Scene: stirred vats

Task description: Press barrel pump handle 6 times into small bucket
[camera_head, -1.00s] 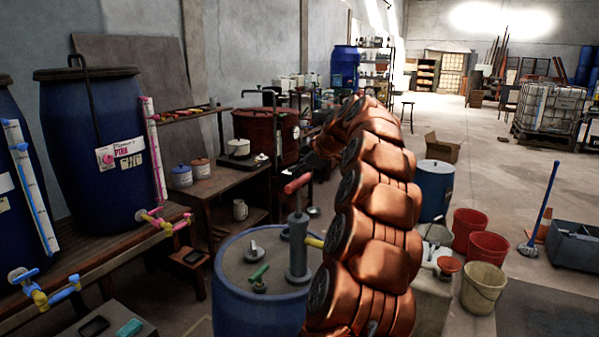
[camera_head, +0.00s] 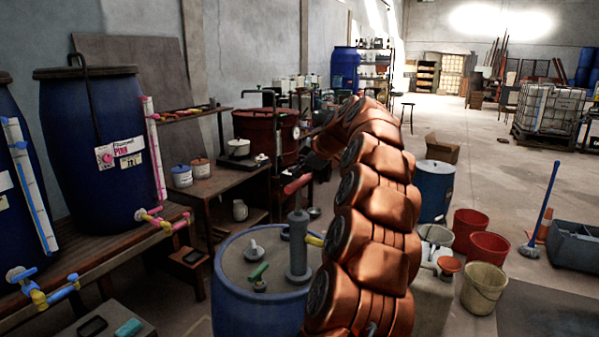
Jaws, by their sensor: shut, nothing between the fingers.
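A blue barrel (camera_head: 240,300) stands in the front middle. On its lid is a grey pump body (camera_head: 298,252) with a yellow spout (camera_head: 315,241) pointing right, behind my arm. A red handle (camera_head: 297,184) shows above the pump body; the rod between them is not clear now. My gripper (camera_head: 314,162) is a dark shape just above and behind the red handle, shut and empty, partly hidden by my copper arm. I cannot tell whether it touches the handle. The small bucket under the spout is not visible; my arm covers that area.
Red buckets (camera_head: 488,252) and a cream bucket (camera_head: 484,287) stand on the right. A bench with big blue vats (camera_head: 95,150) is on the left. Open floor lies at the far right.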

